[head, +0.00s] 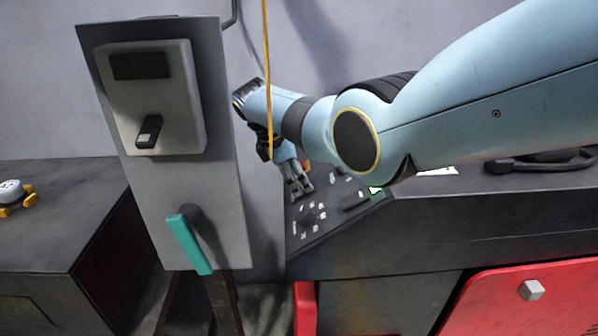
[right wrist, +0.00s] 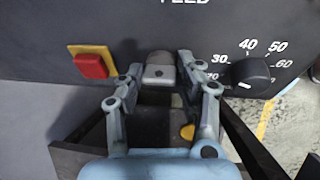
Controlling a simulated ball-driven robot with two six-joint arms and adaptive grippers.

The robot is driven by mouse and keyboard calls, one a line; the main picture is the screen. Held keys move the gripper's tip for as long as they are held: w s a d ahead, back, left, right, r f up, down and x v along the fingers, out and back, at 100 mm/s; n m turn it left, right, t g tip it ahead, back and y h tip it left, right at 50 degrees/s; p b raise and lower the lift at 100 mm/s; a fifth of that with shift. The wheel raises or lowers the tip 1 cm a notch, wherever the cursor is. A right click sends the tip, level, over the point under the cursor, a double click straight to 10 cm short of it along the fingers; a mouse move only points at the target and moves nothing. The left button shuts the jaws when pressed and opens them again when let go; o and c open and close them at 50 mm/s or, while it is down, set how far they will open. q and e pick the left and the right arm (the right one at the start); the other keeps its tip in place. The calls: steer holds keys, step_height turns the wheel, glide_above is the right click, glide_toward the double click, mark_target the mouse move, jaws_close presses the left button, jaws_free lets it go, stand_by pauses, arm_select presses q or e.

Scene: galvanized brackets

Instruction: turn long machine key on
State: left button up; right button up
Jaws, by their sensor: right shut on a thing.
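The machine's sloped dark control panel (head: 345,215) is in the middle of the head view. My right gripper (head: 300,188) reaches down to its upper left part. In the right wrist view my right gripper (right wrist: 160,82) is shut on a grey key (right wrist: 159,74), with one finger on each side of it. The key sits at the panel (right wrist: 195,50), between a red button on a yellow plate and a black dial. Its lower part and slot are hidden, so I cannot tell its turned position. My left gripper is not in view.
A red button (right wrist: 90,66) is left of the key and a black numbered dial (right wrist: 249,76) right of it. A grey upright plate (head: 200,190) with a teal lever (head: 189,243) stands left of my right arm. A yellow cable (head: 267,60) hangs by my right wrist.

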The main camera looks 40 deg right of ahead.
steer(key=shift+w, duration=0.1)
steer(key=o, duration=1.2)
steer(key=shift+c, duration=0.2)
steer(key=v, duration=1.2)
